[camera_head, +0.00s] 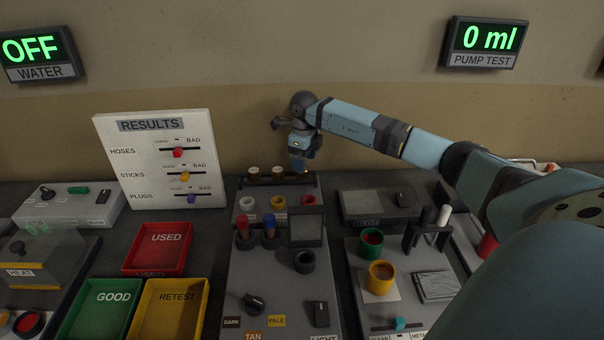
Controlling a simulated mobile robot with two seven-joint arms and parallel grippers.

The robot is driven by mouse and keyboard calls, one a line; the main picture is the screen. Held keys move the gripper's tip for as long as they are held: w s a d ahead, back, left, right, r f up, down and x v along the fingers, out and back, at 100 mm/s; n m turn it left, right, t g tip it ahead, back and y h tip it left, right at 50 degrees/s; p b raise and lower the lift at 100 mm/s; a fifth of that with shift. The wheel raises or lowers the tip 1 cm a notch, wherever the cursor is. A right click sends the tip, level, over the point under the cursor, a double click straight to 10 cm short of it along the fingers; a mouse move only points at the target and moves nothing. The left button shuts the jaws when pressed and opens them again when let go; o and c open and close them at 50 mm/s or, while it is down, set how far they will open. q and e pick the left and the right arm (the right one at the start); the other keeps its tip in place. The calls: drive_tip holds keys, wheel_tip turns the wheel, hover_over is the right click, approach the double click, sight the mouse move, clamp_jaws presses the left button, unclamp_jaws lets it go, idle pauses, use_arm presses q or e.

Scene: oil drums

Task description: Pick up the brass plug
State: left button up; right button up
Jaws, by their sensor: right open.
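My right gripper (299,167) hangs at the back of the dark central panel (240,290), pointing down; its fingertips are small and partly lost against the panel's rear edge. Two small pale-topped brown pieces, one at the left (253,173) and one nearer the gripper (278,173), stand in a row at the panel's rear, left of the fingertips. I cannot tell whether either is the brass plug. The gripper is open, and I see nothing held in it. The spot directly behind and below the fingers is partly hidden. My left gripper is not in view.
White, yellow and red rings (308,200) lie just in front of the row. Red and blue-topped pieces (268,225) stand nearer. A RESULTS board (150,130) stands left, above red USED (185,262), green GOOD and yellow RETEST trays. Cups (381,277) stand right.

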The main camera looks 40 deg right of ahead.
wheel_tip(320, 180, down, 4)
drive_tip(key=shift+w+f, duration=0.1)
drive_tip(key=c, duration=1)
drive_tip(key=shift+c, duration=0.2)
drive_tip(key=shift+r, duration=0.2)
